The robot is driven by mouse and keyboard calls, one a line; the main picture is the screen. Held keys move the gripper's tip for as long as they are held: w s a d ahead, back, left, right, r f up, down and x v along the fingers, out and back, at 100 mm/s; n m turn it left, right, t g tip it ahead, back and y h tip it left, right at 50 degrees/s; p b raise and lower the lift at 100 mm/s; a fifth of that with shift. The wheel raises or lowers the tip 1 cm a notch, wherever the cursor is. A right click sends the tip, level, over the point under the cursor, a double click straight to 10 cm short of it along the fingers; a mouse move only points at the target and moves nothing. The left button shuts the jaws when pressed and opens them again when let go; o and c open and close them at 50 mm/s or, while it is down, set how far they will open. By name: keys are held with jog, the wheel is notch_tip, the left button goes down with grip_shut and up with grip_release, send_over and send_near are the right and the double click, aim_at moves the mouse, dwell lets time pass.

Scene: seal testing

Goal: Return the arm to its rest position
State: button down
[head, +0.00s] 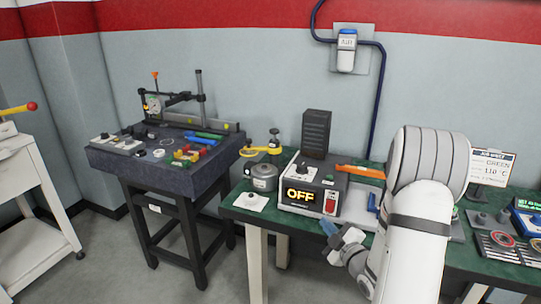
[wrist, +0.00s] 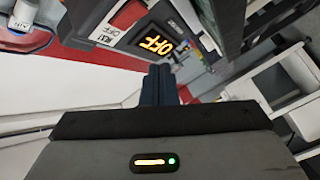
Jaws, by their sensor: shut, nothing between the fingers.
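My white arm (head: 415,235) reaches in from the lower right in the head view, in front of the green table (head: 271,215). My gripper (head: 330,229) is at the table's front edge, below the unit with the lit OFF display (head: 300,195). In the wrist view my gripper's dark fingers (wrist: 159,84) are together with nothing between them. The OFF display (wrist: 157,44) shows beyond them, apart from the fingertips. Part of the green table is hidden behind my arm.
A dark stone-topped table (head: 203,178) with a gauge stand and small tools stands at the left. A white cart (head: 28,215) stands far left. Grey floor is open between them.

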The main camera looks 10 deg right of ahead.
jog(key=s+a+r+m+g+h+p, duration=0.3)
jog(key=a+r+m+g+h, duration=0.15)
jog(key=r+m+g, duration=0.2)
jog(key=s+a+r+m+g+p, duration=0.1)
jog(key=s+a+r+m+g, duration=0.1)
jog(key=s, duration=0.5)
jog(key=s+a+r+m+g+p, duration=0.1)
jog(key=s+a+r+m+g, duration=0.1)
jog(key=s, duration=0.4)
jog(key=s+a+r+m+g+y+p, duration=0.1)
jog(key=s+a+r+m+g, duration=0.1)
jog(key=s+a+r+g, duration=0.2)
jog(key=s+a, duration=0.2)
jog(key=s, duration=0.1)
jog(key=shift+s+g, duration=0.3)
jog(key=shift+g, duration=0.05)
jog(key=shift+a+m, duration=0.1)
jog(key=shift+m, duration=0.15)
